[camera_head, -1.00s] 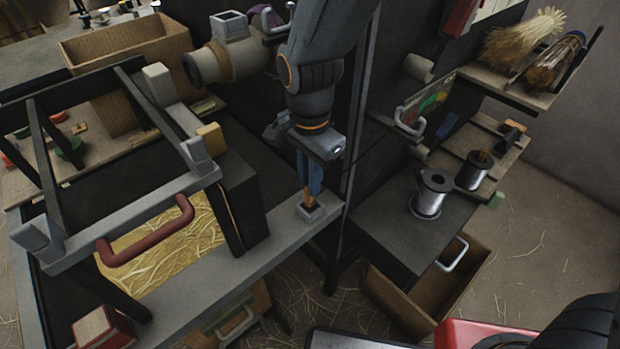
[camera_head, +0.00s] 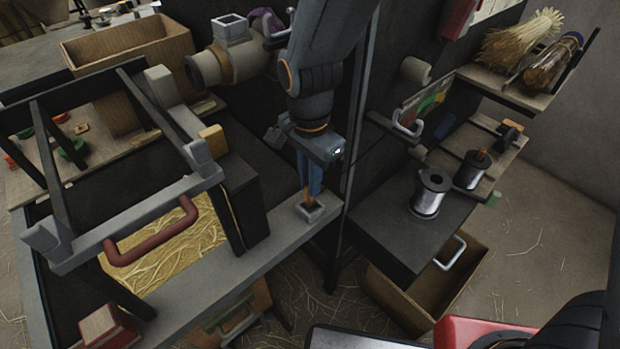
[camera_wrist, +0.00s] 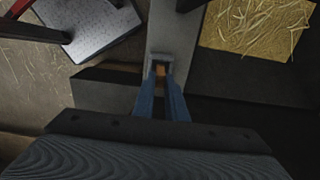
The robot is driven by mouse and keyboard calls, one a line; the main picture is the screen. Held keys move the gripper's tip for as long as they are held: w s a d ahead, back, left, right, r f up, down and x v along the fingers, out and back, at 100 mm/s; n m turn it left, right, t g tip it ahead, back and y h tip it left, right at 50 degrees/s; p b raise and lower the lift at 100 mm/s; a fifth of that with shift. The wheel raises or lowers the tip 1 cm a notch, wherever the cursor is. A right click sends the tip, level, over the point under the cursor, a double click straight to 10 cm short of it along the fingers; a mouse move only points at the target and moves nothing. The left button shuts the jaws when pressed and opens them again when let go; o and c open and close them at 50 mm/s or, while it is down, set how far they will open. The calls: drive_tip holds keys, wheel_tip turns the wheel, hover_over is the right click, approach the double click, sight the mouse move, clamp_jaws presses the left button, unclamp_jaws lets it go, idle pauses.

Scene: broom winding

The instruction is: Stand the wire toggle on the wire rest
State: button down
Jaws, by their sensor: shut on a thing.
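My gripper (camera_head: 311,178) points down over the front ledge of the bench, its blue fingers shut on the wire toggle (camera_head: 309,202). Only a small orange-brown part of the toggle shows below the fingertips. It is right at the small grey square wire rest (camera_head: 312,215) on the ledge. In the wrist view the toggle (camera_wrist: 160,70) shows between the fingertips, in line with the rest (camera_wrist: 161,57). I cannot tell whether the toggle touches the bottom of the rest, as the fingers and the rest's walls hide its lower end.
A dark frame with a red handle (camera_head: 152,236) stands to the left over a straw-filled bed (camera_head: 175,245). A dark block (camera_head: 243,205) stands left of my gripper.

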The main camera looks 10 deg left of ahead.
drive_tip(key=shift+f, duration=0.15)
idle(0.5)
drive_tip(key=shift+f, duration=1)
drive_tip(key=c, duration=1.7)
unclamp_jaws()
wheel_tip(320, 180, up, 8)
drive_tip(key=shift+f, duration=0.1)
